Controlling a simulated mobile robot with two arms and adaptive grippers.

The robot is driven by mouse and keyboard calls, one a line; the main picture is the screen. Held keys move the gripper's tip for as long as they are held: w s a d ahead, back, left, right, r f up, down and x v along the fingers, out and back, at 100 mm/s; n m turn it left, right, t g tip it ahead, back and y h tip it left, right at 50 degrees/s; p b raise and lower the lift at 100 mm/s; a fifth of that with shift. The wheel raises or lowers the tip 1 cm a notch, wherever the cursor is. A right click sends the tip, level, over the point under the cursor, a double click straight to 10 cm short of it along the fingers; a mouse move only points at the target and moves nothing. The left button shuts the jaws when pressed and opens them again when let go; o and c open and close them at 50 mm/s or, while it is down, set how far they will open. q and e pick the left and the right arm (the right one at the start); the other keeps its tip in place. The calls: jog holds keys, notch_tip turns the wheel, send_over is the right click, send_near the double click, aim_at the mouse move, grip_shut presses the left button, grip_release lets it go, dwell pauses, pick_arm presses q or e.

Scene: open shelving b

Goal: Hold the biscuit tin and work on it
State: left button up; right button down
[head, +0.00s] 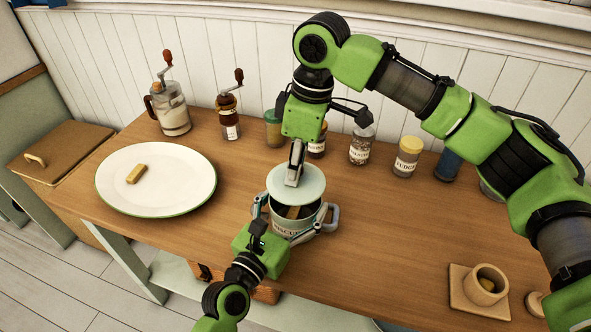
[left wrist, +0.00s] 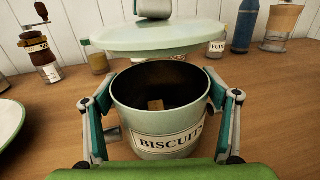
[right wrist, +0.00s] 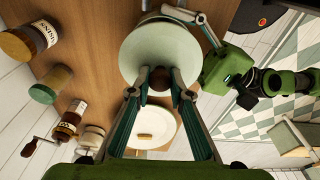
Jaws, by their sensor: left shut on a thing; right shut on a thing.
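The biscuit tin (left wrist: 160,118) is pale green with a BISCUITS label and stands upright on the wooden table. My left gripper (head: 292,222) is shut around the tin's body, one finger on each side in the left wrist view. My right gripper (right wrist: 160,85) is shut on the dark knob of the pale green lid (head: 296,182). The lid is held above the tin, apart from its rim, so the tin's mouth is open. A biscuit (left wrist: 156,104) shows inside the dark tin. Another biscuit (head: 137,173) lies on a white plate.
The white plate (head: 180,195) with a green rim lies left of the tin. Jars, including a fudge jar (head: 407,157), and two grinders (head: 170,105) line the back by the wall. A small pot (head: 487,281) on a square base stands at right. Table between tin and pot is clear.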

pick_arm(q)
jog(key=o, duration=1.4)
jog(key=shift+o, duration=0.2)
jog(key=shift+s, duration=0.1)
jog(key=v, duration=1.2)
